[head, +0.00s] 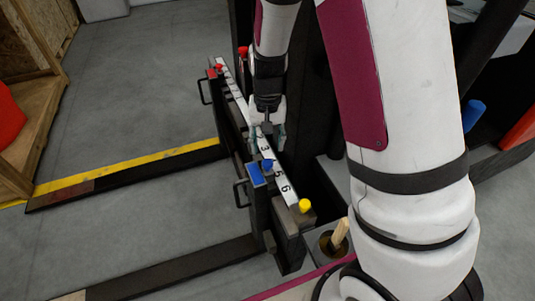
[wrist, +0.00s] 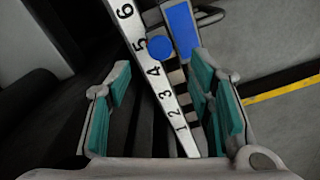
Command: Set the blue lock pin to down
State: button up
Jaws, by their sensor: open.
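The blue lock pin, seen as a round blue knob (head: 267,164), stands on the white numbered strip (head: 276,179) near the 5. In the wrist view the same blue knob (wrist: 159,48) lies ahead between the fingers, beside the 5, with no finger touching it. Whether the pin is up or down I cannot tell. A blue rectangular block (head: 256,175) sits just left of the knob. My gripper (head: 268,136) is open and empty above the strip, a little behind the knob near the 3. Its teal-padded fingers (wrist: 162,100) frame the strip.
A yellow knob (head: 305,205) stands near the 6, and red knobs (head: 243,51) (head: 218,67) sit at the far end. Dark forks (head: 150,172) extend left over grey floor. A dark handle (head: 240,193) sticks out on the left. A black mast stands right of the strip.

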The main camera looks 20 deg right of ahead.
jog(key=shift+r, duration=2.15)
jog(key=s+a+r+n+y, duration=0.1)
jog(key=s+r+n, duration=0.1)
jog(key=s+r, duration=1.2)
jog(key=s+r+n+h, duration=0.1)
jog(key=s+r+n, duration=0.2)
jog(key=s, duration=1.6)
notch_tip(320, 180, up, 26)
jog(key=d+t+p, duration=0.1)
jog(key=t+p, duration=0.3)
jog(key=p, duration=2)
jog(key=shift+w, duration=0.3)
jog(key=shift+f, duration=0.1)
